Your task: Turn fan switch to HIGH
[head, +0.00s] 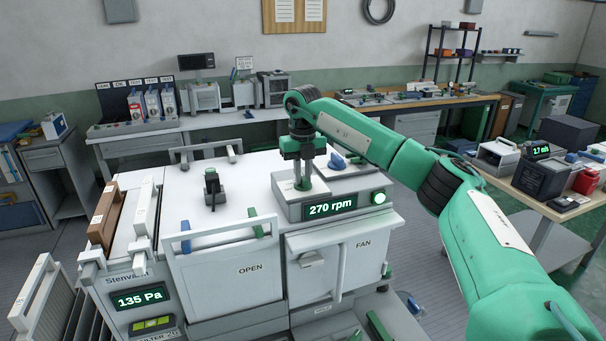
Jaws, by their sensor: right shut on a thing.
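The fan control box (285,208) sits on top of the white cabinet, with a display (331,205) reading "270 rpm" and a lit green round lamp (379,198). My right gripper (303,172) points down over the top of this box. It is shut on the fan switch (304,185), a small green piece at its fingertips. The gripper hides most of the switch, and I cannot read its setting. A blue knob (336,162) stands just right of the gripper. My left gripper is not in view.
A black lever (212,187) stands on the cabinet top to the left. A panel marked "OPEN" (228,275), a "FAN" door (350,255) and a "135 Pa" display (140,299) are on the front. A cluttered bench (545,205) stands at right.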

